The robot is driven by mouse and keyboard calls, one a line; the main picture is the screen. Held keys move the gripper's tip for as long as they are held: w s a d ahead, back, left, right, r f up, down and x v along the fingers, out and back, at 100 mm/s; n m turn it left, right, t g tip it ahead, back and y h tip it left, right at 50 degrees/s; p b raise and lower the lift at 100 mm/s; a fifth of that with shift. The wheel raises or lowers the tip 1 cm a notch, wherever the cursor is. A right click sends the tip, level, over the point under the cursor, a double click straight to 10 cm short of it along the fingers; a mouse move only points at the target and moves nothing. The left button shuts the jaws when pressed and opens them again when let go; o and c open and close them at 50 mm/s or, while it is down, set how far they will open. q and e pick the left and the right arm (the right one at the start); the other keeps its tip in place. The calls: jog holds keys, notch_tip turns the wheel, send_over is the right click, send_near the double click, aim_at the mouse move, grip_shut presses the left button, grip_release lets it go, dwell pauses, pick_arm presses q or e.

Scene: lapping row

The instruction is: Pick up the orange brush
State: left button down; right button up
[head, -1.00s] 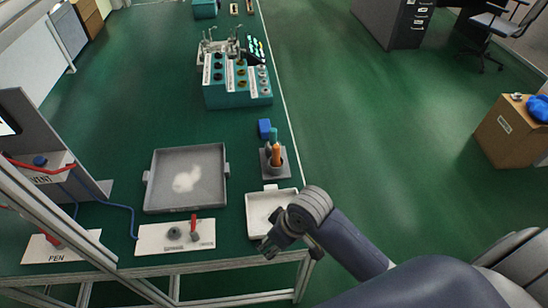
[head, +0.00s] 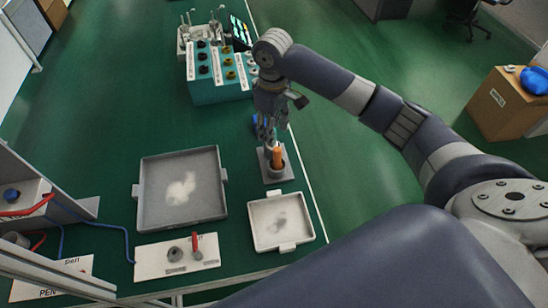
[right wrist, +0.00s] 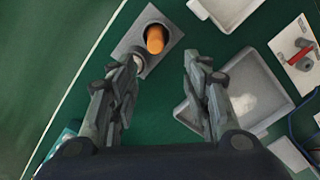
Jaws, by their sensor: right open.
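The orange brush (head: 277,155) stands upright in a small holder on a grey square base (head: 285,177) near the bench's right edge. It also shows in the right wrist view (right wrist: 155,40), beyond the fingertips and between their lines. My right gripper (head: 270,135) is just behind and above the brush in the head view. Its two fingers are apart and empty in the right wrist view (right wrist: 160,62). The gripper hides part of a blue object (head: 254,124) behind it. My left gripper is in no view.
A large grey tray with pale powder (head: 148,205) lies left of the brush, and a smaller white tray (head: 258,238) lies in front. A teal rack (head: 215,92) stands behind. A white panel with a red lever (head: 150,262) is at front left.

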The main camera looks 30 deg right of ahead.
aim_at(277, 149)
jog(key=f, duration=0.4)
jog(key=shift+s+p, duration=0.25)
jog(key=shift+p, duration=0.05)
jog(key=shift+f, duration=0.25)
jog(key=f+p, duration=0.1)
jog(key=f, duration=0.1)
jog(key=d+f+p, duration=0.1)
jog(key=f, duration=0.2)
jog(key=shift+s+d, duration=0.1)
jog(key=shift+s, duration=0.05)
jog(key=shift+f, duration=0.3)
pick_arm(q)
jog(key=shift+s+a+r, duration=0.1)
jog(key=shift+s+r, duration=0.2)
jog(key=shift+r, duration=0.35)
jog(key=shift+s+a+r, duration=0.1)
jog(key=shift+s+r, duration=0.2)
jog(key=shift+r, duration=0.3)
pick_arm(e)
grip_shut()
